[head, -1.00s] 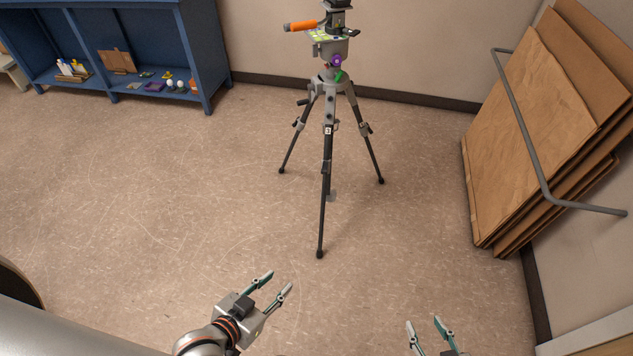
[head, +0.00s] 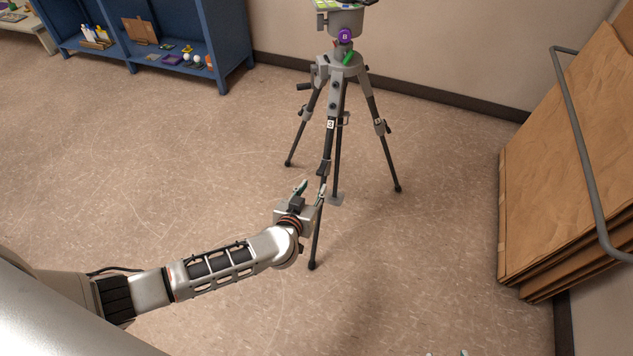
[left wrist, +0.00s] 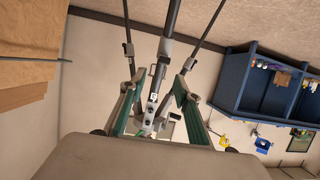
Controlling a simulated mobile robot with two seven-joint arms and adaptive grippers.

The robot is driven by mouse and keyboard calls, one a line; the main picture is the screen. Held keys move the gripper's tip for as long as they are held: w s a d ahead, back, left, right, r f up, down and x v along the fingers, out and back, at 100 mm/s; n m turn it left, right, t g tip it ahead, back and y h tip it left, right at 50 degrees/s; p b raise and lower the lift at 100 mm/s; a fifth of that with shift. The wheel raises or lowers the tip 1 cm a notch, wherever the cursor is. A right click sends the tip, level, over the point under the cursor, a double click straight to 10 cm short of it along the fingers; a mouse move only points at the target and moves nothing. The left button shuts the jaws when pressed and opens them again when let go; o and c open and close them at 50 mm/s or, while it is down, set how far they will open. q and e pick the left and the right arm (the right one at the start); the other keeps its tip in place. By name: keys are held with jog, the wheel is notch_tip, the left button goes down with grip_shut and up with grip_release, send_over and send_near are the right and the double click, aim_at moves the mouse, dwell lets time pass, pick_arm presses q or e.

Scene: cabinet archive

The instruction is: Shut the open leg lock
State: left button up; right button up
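A tripod stands on the floor with its grey hub (head: 340,68) and dark legs. Its near leg (head: 316,240) has a white number label, with a dark leg lock (head: 323,168) below it. The left-hand leg's lock (head: 303,114) and the right-hand leg's lock (head: 381,127) also show. My left gripper (head: 311,189) is at the near leg, just below its lock. In the left wrist view the open fingers (left wrist: 157,88) lie either side of that leg, with the grey lock body (left wrist: 166,48) ahead; contact is unclear. Which lock is open cannot be told. Only my right gripper's parted tips (head: 446,353) show.
Brown panels (head: 555,170) lean at the right wall behind a grey rail (head: 575,130). A blue shelf (head: 225,45) with small items stands at the back left. The floor around the tripod is clear.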

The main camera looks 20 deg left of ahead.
aim_at(320, 175)
pick_arm(q)
jog(key=b+x, duration=0.2)
jog(key=x, duration=0.1)
jog(key=b+x, duration=0.2)
jog(key=x, duration=0.1)
jog(key=a+b+x, duration=0.1)
jog(key=b+x, duration=0.1)
jog(key=x, duration=0.1)
jog(key=shift+s+f, duration=0.15)
jog(key=shift+f, duration=0.2)
jog(key=shift+r, duration=0.15)
jog(key=shift+w+d+f, duration=0.1)
jog(key=shift+w+f, duration=0.1)
jog(key=shift+w, duration=0.1)
pick_arm(e)
jog(key=w+a+r+m+t+y, duration=0.1)
jog(key=w+a+r, duration=0.1)
jog(key=a, duration=0.3)
jog(key=shift+w+r+y, duration=0.2)
jog(key=shift+r+y, duration=0.1)
jog(key=shift+r, duration=0.25)
pick_arm(q)
jog(key=shift+c, duration=0.4)
pick_arm(e)
jog(key=shift+f, duration=0.1)
pick_arm(q)
jog(key=c, duration=0.7)
pick_arm(e)
jog(key=shift+s, duration=0.1)
